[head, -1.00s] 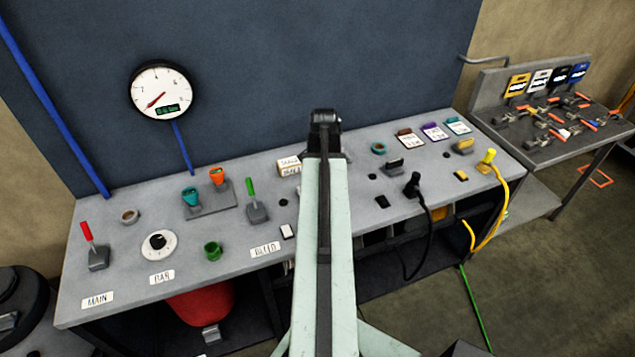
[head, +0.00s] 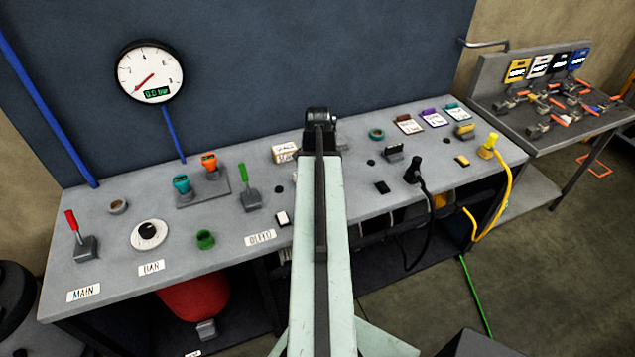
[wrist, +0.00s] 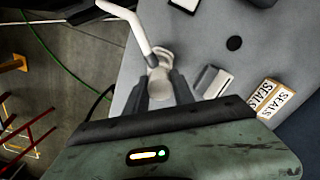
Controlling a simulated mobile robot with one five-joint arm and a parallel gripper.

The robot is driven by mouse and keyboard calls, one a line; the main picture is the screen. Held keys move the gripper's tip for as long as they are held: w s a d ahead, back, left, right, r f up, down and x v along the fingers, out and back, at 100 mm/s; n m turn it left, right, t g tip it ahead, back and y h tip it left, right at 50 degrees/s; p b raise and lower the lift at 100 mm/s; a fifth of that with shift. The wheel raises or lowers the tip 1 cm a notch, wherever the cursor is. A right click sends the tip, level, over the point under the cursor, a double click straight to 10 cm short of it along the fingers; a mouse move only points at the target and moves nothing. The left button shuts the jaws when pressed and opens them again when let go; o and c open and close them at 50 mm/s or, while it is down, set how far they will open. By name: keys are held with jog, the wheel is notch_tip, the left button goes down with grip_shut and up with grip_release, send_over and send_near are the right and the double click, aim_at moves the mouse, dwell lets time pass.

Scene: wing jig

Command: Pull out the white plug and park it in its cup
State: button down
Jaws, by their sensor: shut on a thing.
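In the wrist view my gripper (wrist: 162,90) is shut on the white plug (wrist: 161,82). A thick white cable (wrist: 140,32) bends away from the plug toward the upper left. I cannot tell whether the plug is in a socket or clear of the bench top. In the head view my arm covers the gripper and most of the area around the plug. I cannot tell which cup belongs to the white plug.
The grey bench (head: 225,218) carries a SEALS box (head: 285,152), levers, a dial (head: 149,234), a black plug (head: 413,170) and a yellow plug (head: 488,146), both with cables. A white block (wrist: 213,82) is close right of the gripper. A dark hole (wrist: 234,43) lies beyond.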

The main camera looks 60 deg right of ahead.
jog(key=shift+f+b, duration=0.3)
jog(key=shift+b, duration=0.05)
dwell(0.3)
jog(key=shift+f+b, duration=0.45)
jog(key=shift+f, duration=0.05)
jog(key=shift+f+b, duration=1.1)
jog(key=shift+b, duration=0.05)
jog(key=c, duration=1)
grip_release()
jog(key=shift+r, duration=0.1)
notch_tip(320, 180, up, 8)
jog(key=p, duration=0.8)
jog(key=shift+f, duration=0.2)
